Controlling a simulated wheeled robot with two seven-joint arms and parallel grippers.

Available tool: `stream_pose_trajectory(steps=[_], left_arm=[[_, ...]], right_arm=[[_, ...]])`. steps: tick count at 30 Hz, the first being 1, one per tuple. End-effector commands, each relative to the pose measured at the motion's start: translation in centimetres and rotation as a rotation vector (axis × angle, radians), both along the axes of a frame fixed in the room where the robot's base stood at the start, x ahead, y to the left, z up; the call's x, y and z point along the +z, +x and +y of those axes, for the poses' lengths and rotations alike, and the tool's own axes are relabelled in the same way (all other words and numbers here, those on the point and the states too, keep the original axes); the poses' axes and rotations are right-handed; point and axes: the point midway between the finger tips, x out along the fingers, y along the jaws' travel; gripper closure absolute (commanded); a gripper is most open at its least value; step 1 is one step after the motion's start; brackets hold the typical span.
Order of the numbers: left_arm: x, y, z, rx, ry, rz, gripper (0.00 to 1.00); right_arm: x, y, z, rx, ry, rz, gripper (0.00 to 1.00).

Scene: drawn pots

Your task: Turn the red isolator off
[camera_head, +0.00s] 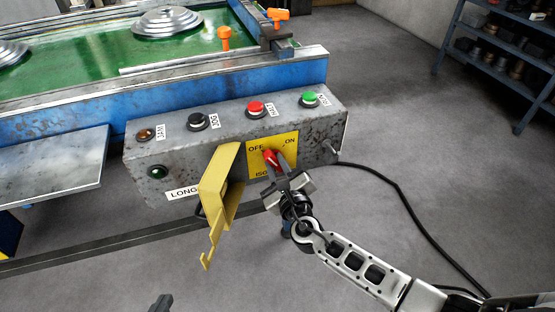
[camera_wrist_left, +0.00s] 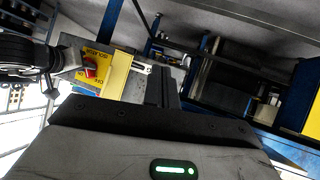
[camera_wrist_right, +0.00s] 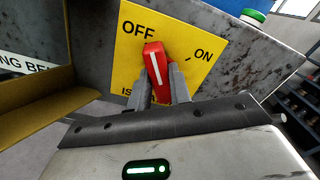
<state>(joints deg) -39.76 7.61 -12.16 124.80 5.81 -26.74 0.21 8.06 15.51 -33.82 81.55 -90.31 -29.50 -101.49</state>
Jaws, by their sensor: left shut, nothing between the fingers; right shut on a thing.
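The red isolator handle (camera_head: 270,159) sits on a yellow plate (camera_head: 287,164) marked OFF and ON, on the front of a grey control box (camera_head: 228,141). In the right wrist view the handle (camera_wrist_right: 154,62) leans a little left, its white line pointing up toward the OFF mark. My right gripper (camera_wrist_right: 162,90) is shut on the handle, a finger on each side. The handle also shows in the left wrist view (camera_wrist_left: 90,69). My left gripper (camera_head: 161,302) is shut and empty at the bottom edge of the head view, low and apart from the box; only its tip shows.
A bent yellow cover (camera_head: 221,178) hangs open left of the plate, close to my right gripper. Red (camera_head: 256,108), green (camera_head: 309,98) and black (camera_head: 197,121) buttons stand on the box top. A black cable (camera_head: 405,205) runs across the floor at right.

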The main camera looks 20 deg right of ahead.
Motion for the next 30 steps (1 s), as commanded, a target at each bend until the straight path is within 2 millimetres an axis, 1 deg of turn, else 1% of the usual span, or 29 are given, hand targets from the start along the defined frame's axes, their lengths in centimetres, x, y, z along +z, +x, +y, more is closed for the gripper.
stream_pose_trajectory(steps=[6,12,18,30], left_arm=[[0.61,0.17,0.16,-0.001,0.017,0.001,1.00],[0.57,0.19,0.25,-0.003,0.027,0.006,1.00],[0.41,0.06,0.31,-0.006,0.036,0.011,1.00],[0.37,-0.03,0.28,-0.009,0.036,0.014,1.00]], right_arm=[[0.06,-0.02,0.05,0.000,-0.137,-0.002,1.00],[-0.06,-0.01,0.07,0.000,-0.211,-0.006,1.00],[-0.15,-0.03,0.11,0.000,-0.242,-0.007,1.00],[-0.20,-0.03,0.11,0.000,-0.248,-0.007,1.00]])
